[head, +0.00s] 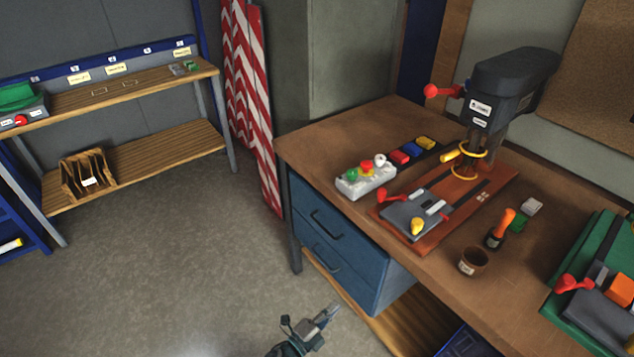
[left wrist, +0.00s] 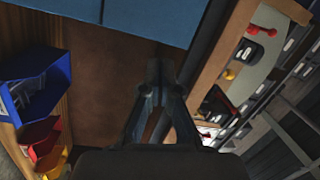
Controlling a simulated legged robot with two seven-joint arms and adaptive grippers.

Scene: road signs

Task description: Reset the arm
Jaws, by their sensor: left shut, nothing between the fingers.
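My left gripper (head: 326,315) shows at the bottom middle of the head view, low over the floor in front of the workbench (head: 410,270). It is shut and empty, and touches nothing that I can see. In the left wrist view its fingers (left wrist: 157,75) come together in the middle, with the blue drawer fronts (left wrist: 150,18) above them. My right gripper is not in view.
On the workbench stand a dark drill press (head: 510,80), a button box (head: 365,180), a small cup (head: 473,261) and an orange-handled tool (head: 500,230). A wooden shelf unit (head: 140,90) is at the left. Red-and-white boards (head: 255,100) lean behind. The floor (head: 170,260) between is clear.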

